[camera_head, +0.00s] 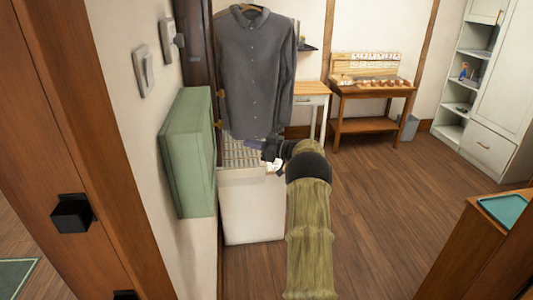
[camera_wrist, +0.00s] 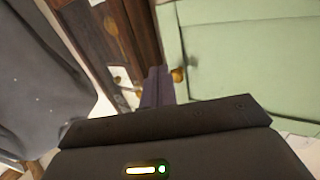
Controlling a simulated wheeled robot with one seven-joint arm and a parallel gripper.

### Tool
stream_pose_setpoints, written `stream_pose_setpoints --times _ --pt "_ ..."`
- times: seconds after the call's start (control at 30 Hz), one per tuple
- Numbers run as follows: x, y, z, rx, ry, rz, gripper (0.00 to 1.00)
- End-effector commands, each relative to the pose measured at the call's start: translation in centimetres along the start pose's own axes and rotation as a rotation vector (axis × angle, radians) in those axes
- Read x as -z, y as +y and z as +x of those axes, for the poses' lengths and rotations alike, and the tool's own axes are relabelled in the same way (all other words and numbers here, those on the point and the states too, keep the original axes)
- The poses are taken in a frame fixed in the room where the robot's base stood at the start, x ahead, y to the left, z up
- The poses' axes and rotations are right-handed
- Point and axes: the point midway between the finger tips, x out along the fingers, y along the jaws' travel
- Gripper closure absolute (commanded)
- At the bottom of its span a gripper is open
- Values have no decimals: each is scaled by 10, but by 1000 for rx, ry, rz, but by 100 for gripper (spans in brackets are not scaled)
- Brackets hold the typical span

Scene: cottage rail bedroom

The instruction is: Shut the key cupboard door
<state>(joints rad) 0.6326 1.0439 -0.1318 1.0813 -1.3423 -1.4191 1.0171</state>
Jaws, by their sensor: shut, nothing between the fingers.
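The key cupboard (camera_head: 187,150) is a pale green box on the left wall in the head view. Its green panel fills the upper right of the wrist view (camera_wrist: 245,60), with a small brass knob (camera_wrist: 178,75) near its left edge. I cannot tell if the door is fully flush. My gripper (camera_head: 250,143) is to the right of the cupboard in the head view, fingers shut and empty. In the wrist view the dark fingertips (camera_wrist: 157,75) are together just left of the knob; I cannot tell if they touch anything.
A grey shirt (camera_head: 255,75) hangs just behind my gripper. A white chest (camera_head: 252,205) with a gridded top stands below it. Wall switches (camera_head: 144,72) are left of the cupboard. A wooden workbench (camera_head: 372,90) stands at the back.

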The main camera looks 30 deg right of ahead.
Motion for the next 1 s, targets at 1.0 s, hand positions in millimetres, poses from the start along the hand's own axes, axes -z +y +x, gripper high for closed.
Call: stream_pose_setpoints --times 1.0 --pt "-2 -3 -56 8 -3 2 100"
